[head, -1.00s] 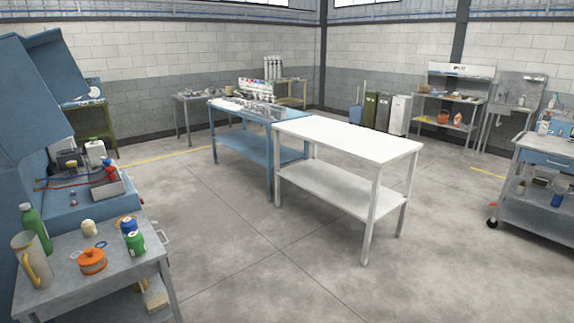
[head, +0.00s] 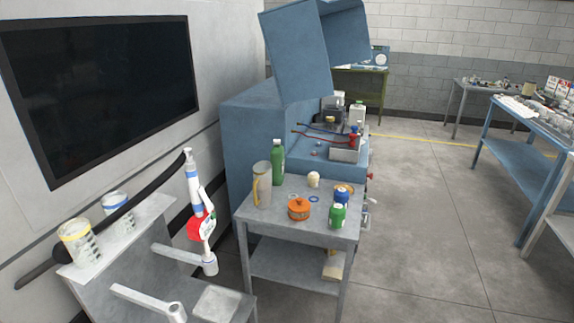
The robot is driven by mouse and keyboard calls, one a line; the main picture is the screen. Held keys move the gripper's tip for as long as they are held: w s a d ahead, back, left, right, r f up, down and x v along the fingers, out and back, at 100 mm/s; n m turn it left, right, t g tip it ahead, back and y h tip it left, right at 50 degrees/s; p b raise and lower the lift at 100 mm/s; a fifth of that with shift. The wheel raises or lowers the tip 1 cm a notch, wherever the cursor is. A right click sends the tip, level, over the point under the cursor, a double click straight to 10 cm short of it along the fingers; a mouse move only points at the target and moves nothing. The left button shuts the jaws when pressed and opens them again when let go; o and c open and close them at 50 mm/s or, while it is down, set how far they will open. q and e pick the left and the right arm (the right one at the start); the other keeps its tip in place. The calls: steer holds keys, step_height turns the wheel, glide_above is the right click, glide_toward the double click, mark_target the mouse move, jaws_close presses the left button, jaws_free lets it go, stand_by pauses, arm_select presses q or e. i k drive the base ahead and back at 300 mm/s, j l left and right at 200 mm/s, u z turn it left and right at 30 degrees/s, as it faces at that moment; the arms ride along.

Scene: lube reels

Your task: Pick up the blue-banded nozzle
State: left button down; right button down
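A white nozzle with blue bands (head: 194,183) stands roughly upright at the left of the head view. It has a red part (head: 195,228) and a white lever at its side. Its lower end is at the tip of a grey holder arm (head: 209,264) on a grey stand (head: 85,296); how it is seated there is unclear. A dark hose-like piece (head: 110,217) runs from near its top down to the left. Neither of my grippers is in view.
A second holder arm (head: 148,302) looks empty. A yellow-banded cup (head: 79,242) and a blue-banded cup (head: 116,207) stand on the stand's shelf. A grey side table (head: 265,210) holds bottles, a jug and an orange pot. Open floor (head: 430,230) lies to the right.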

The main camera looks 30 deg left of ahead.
mark_target(201, 216)
steer(key=i+l+u, duration=0.1)
steer(key=u, duration=0.35)
steer(key=i+l+u, duration=0.2)
steer(key=u, duration=0.3)
steer(key=i+l+u, duration=0.25)
steer(key=u, duration=0.2)
steer(key=i+l+u, duration=0.15)
steer(key=u, duration=0.25)
steer(key=i+l+u, duration=0.1)
steer(key=l+u, duration=0.65)
steer(key=i+j, duration=0.05)
steer(key=j, duration=0.05)
